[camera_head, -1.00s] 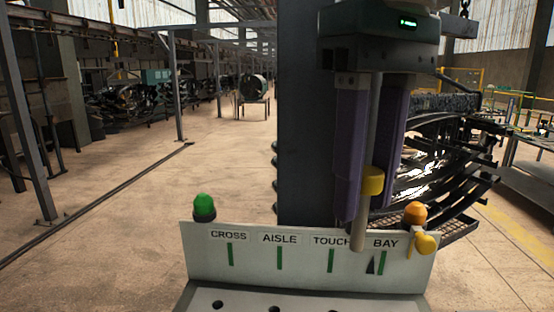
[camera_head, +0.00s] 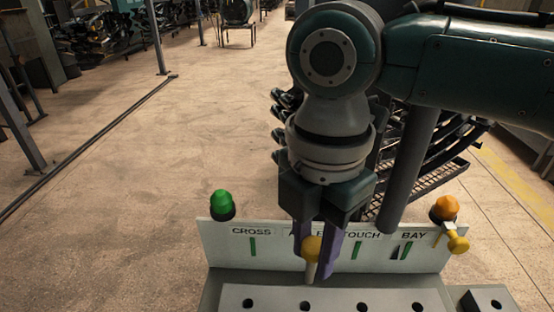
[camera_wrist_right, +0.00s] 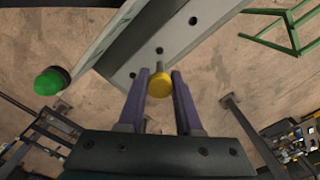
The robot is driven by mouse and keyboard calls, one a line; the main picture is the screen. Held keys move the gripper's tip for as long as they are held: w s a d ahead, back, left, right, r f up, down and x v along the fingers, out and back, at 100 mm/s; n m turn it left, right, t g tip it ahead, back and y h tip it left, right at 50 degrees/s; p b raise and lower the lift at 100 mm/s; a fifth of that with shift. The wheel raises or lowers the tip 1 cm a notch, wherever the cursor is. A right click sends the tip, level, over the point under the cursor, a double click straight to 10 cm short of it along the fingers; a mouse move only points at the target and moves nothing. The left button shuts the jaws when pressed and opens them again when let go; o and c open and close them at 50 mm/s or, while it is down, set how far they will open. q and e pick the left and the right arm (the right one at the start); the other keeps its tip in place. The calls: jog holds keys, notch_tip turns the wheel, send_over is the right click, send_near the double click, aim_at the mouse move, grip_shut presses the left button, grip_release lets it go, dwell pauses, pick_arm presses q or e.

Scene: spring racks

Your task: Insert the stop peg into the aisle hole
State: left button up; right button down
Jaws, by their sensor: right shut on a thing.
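The stop peg (camera_head: 312,250) has a yellow collar and a pale shaft pointing down. My right gripper (camera_head: 313,264) has its purple fingers shut on it, in front of the partly covered AISLE label. The aisle hole (camera_head: 305,306) is the second from the left in the pale block. In the right wrist view, the yellow collar of the peg (camera_wrist_right: 160,86) sits between the fingers (camera_wrist_right: 160,74). The aisle hole (camera_wrist_right: 159,50) shows just past the shaft's tip. The peg appears outside the hole; its height above the block is unclear. My left gripper is not in view.
The labelled panel (camera_head: 228,244) stands behind the row of holes. A green lamp (camera_head: 222,203) is at its left end and an orange lamp (camera_head: 445,207) at its right. A yellow knob (camera_head: 457,243) sits below the orange lamp. A small block (camera_head: 487,301) lies right.

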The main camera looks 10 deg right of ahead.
aim_at(309, 279)
dwell(0.3)
jog(key=shift+f+b, duration=1.9)
jog(key=shift+f, duration=1.05)
jog(key=shift+p, duration=0.4)
jog(key=shift+f+b, duration=0.35)
jog(key=shift+f, duration=0.3)
jog(key=shift+f+b, duration=1.1)
jog(key=shift+f, duration=0.35)
